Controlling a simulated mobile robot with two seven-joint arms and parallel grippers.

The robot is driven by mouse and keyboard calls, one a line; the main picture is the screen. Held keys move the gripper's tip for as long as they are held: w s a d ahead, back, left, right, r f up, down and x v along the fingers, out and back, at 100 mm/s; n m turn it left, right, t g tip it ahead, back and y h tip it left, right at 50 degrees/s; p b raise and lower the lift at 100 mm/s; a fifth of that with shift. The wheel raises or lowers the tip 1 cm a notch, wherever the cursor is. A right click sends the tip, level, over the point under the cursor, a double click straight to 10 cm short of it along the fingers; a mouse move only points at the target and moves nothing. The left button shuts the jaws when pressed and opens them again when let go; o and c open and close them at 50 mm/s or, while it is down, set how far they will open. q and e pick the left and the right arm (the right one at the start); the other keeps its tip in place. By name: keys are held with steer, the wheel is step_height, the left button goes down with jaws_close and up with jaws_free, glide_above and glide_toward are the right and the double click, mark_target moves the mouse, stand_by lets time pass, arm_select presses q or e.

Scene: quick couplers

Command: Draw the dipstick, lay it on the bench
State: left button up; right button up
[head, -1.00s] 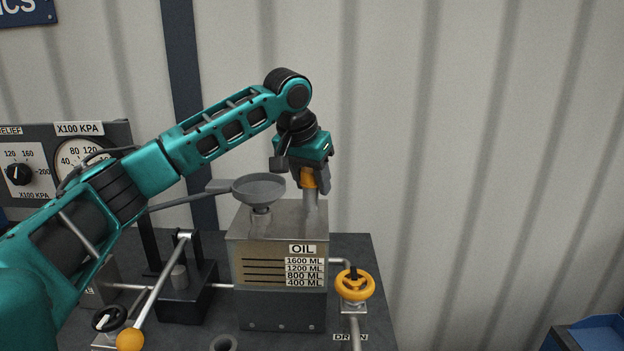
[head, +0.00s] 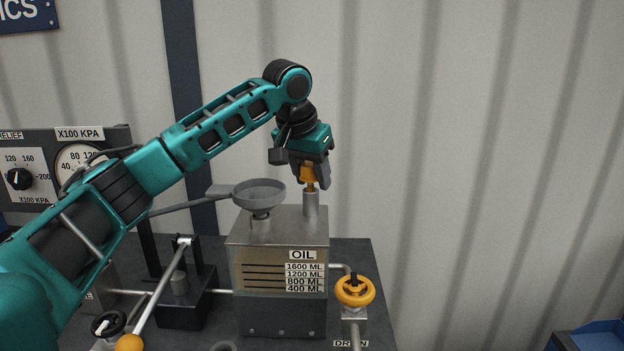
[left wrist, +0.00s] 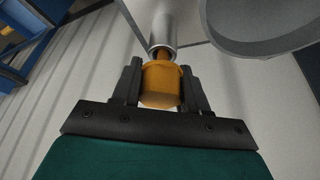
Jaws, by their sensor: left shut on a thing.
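The dipstick's orange handle (head: 308,174) is between the fingers of my left gripper (head: 310,179), which is shut on it. Its lower end shows just above the metal dipstick tube (head: 311,204) on top of the oil tank (head: 279,255). In the left wrist view the orange handle (left wrist: 162,84) sits between both fingers of my left gripper (left wrist: 160,88), with a short stretch of stem running into the tube (left wrist: 162,30). The rest of the stem is hidden in the tube. The bench (head: 367,262) is dark grey under the tank. My right gripper is not in view.
A grey funnel (head: 259,192) stands on the tank's top left, close to the tube. A yellow valve wheel (head: 354,291) is at the tank's right. A pump lever with an orange knob (head: 130,343) is at the left. A gauge panel (head: 62,165) stands behind my left arm.

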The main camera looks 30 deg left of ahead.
arm_select(q)
steer(key=shift+r, duration=2.05)
steer(key=shift+r, duration=2.05)
